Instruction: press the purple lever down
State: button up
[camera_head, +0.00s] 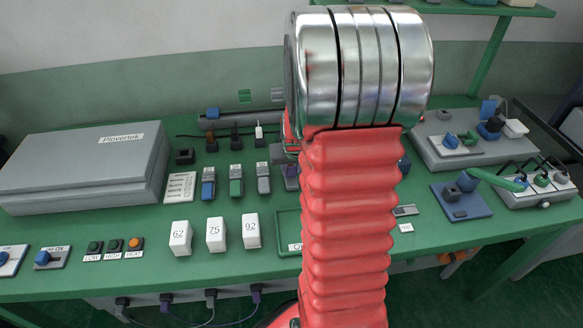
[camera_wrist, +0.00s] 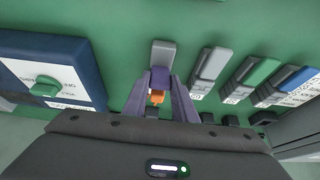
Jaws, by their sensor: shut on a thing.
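The purple lever (camera_wrist: 160,77) sits on a grey base (camera_wrist: 162,51) in the wrist view, between the two fingers of my gripper (camera_wrist: 157,92). The fingers are shut on it from both sides. A small orange part shows between the fingers, just below the purple. In the head view the purple lever (camera_head: 291,177) is at the right end of a row of levers, partly covered by my red arm. The gripper itself is mostly hidden behind my arm there.
Grey (camera_head: 264,179), green (camera_head: 236,187) and blue (camera_head: 208,190) levers stand close to the left in the head view. White blocks (camera_head: 216,234) stand in front. A large grey case (camera_head: 85,165) is at left. A blue box (camera_wrist: 50,72) is near in the wrist view.

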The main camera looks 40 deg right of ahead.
aim_at(290, 175)
jog(key=shift+a+f, duration=0.1)
jog(key=shift+a, duration=0.05)
jog(key=shift+s+f+t+h, duration=0.15)
jog(key=shift+s+t+h, duration=0.35)
jog(key=shift+t+h, duration=0.2)
jog(key=shift+s+a+f+t, duration=0.1)
jog(key=shift+a+f+t, duration=0.15)
jog(key=shift+a+t, duration=0.25)
jog(key=shift+s+a+f+t+h, duration=0.1)
jog(key=shift+s+f+t+h, duration=0.1)
jog(key=shift+t+h, duration=0.25)
jog(key=shift+s+a+f+t+h, duration=0.1)
jog(key=shift+s+t+h, duration=0.05)
jog(key=shift+t+h, duration=0.25)
jog(key=shift+t, duration=0.25)
jog(key=o, duration=1)
jog(key=shift+d+r, duration=0.1)
jog(key=shift+o, duration=0.2)
jog(key=shift+r, duration=0.15)
notch_tip(290, 175, up, 10)
jog(key=shift+f, duration=0.2)
